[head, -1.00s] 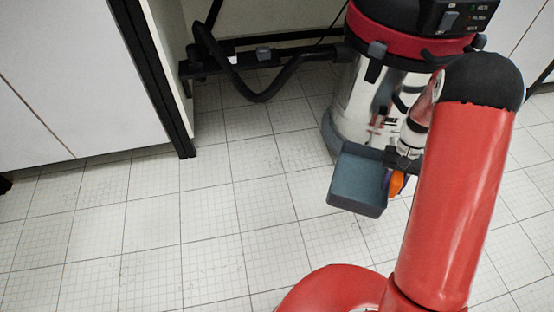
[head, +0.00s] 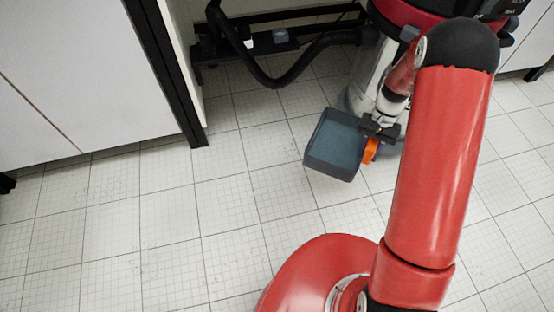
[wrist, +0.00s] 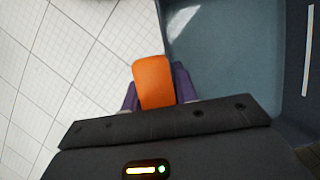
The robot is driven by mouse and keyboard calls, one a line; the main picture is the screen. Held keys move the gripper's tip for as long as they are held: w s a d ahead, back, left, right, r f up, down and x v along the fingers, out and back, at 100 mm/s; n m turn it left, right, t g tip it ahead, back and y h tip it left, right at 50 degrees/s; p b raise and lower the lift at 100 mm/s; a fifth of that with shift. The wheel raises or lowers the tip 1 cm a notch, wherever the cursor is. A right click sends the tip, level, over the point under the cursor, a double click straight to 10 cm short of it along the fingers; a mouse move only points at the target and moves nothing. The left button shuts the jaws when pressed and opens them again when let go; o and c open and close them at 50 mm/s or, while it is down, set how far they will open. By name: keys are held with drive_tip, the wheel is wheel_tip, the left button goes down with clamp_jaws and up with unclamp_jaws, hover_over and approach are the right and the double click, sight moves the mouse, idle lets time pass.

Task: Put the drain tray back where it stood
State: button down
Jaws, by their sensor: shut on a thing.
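The drain tray (head: 333,146) is an open, blue-grey box with an orange tab (head: 371,150) on its right side. My gripper (head: 374,144) is beside that side, in front of the vacuum's lower part. In the wrist view, the purple fingers of my gripper (wrist: 156,90) are shut on the orange tab (wrist: 153,78). The tray (wrist: 212,55) fills the upper right there, with its inside visible and looking empty. The tray appears held above the floor, roughly level; its exact height is hard to tell.
A wet-dry vacuum (head: 362,82) with a metal drum stands behind my arm, partly hidden. Its black hose (head: 270,78) runs left to a dark low frame under the bench. A white cabinet (head: 85,75) with a black post (head: 185,110) stands left. The tiled floor (head: 150,220) is clear.

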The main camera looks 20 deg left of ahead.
sight(328, 151)
drive_tip(key=a+f+m, duration=0.1)
drive_tip(key=a, duration=0.2)
drive_tip(key=a+f+m+y, duration=0.1)
drive_tip(key=a, duration=0.3)
drive_tip(key=a+f+m, duration=0.1)
drive_tip(key=a+m, duration=0.1)
drive_tip(key=a, duration=0.2)
drive_tip(key=shift+w+t+y+p, duration=0.3)
drive_tip(key=shift+p, duration=0.1)
drive_tip(key=s+a+f+m+t+y, duration=0.2)
drive_tip(key=a+m, duration=0.4)
drive_tip(key=a, duration=0.8)
wheel_tip(328, 151, down, 20)
drive_tip(key=shift+a+r+b, duration=0.15)
drive_tip(key=shift+r+b, duration=0.05)
drive_tip(key=shift+b, duration=0.6)
drive_tip(key=shift+f, duration=0.15)
drive_tip(key=c, duration=1.1)
unclamp_jaws()
drive_tip(key=shift+s, duration=0.1)
